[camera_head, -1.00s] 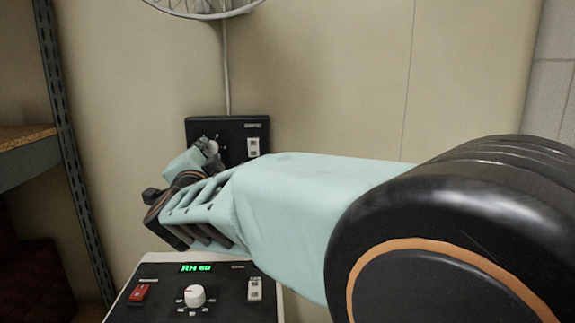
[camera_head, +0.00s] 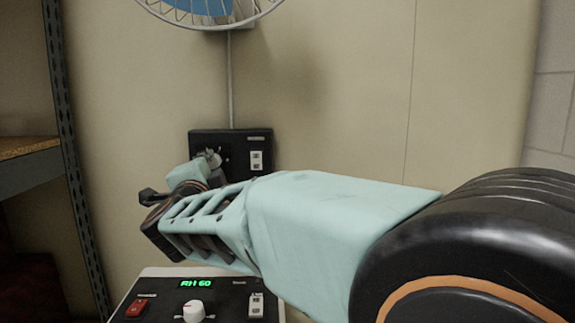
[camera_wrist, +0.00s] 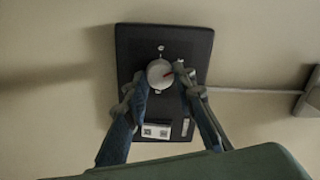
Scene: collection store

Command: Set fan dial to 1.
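The black wall panel (camera_head: 232,138) hangs below the fan, with its cord running up the wall. A firm grip does not show. In the head view my gripper (camera_head: 212,158) is at the panel's left half and hides most of the dial. The fan (camera_head: 215,10) shows its wire guard and a blue part at the top edge.
Below stands a control box (camera_head: 160,285) with a green "RH 60" display, a red switch and a white knob (camera_head: 194,311). My forearm passes above it. A metal shelf (camera_head: 30,160) is at the left. The wall right of the panel is clear.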

